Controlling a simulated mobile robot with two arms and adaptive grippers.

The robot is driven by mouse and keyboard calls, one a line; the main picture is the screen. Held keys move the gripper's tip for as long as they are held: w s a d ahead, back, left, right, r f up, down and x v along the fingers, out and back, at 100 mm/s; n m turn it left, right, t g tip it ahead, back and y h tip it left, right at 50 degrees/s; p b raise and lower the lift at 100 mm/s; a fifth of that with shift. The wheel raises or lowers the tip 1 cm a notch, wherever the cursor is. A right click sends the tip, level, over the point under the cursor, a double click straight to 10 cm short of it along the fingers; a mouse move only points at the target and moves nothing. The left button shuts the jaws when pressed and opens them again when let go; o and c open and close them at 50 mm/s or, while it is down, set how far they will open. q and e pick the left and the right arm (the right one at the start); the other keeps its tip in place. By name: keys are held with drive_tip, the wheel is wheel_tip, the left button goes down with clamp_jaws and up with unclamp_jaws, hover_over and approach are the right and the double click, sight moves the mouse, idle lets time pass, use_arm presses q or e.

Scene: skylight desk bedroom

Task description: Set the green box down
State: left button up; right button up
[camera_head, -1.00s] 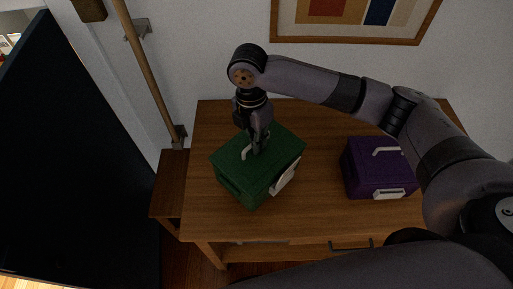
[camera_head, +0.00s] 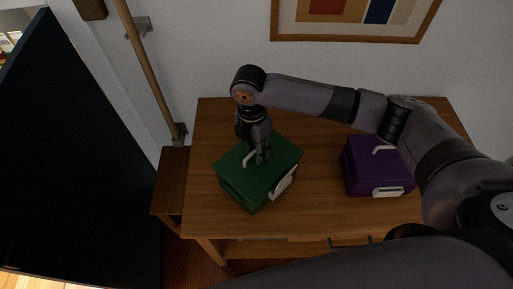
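The green box (camera_head: 241,184) has a light handle on its lid and a pale latch on its front right side. It is over the left part of the wooden desk (camera_head: 310,215), turned at an angle. I cannot tell whether its base touches the desk top. My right gripper (camera_head: 260,160) points down at the lid, with its fingers at the handle. The fingers look closed around the handle, though the grip is partly hidden. My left gripper is not in view.
A purple box (camera_head: 372,172) with a pale handle and latch stands on the right of the desk, under my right arm. Bare desk lies between the boxes. A framed picture (camera_head: 350,38) hangs behind. A large dark panel (camera_head: 75,160) stands at left.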

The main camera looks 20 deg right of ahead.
wheel_tip(320, 180, up, 12)
drive_tip(key=w+b, duration=0.1)
drive_tip(key=b, duration=0.1)
drive_tip(key=shift+a+b, duration=0.3)
drive_tip(key=shift+b, duration=0.05)
idle(0.6)
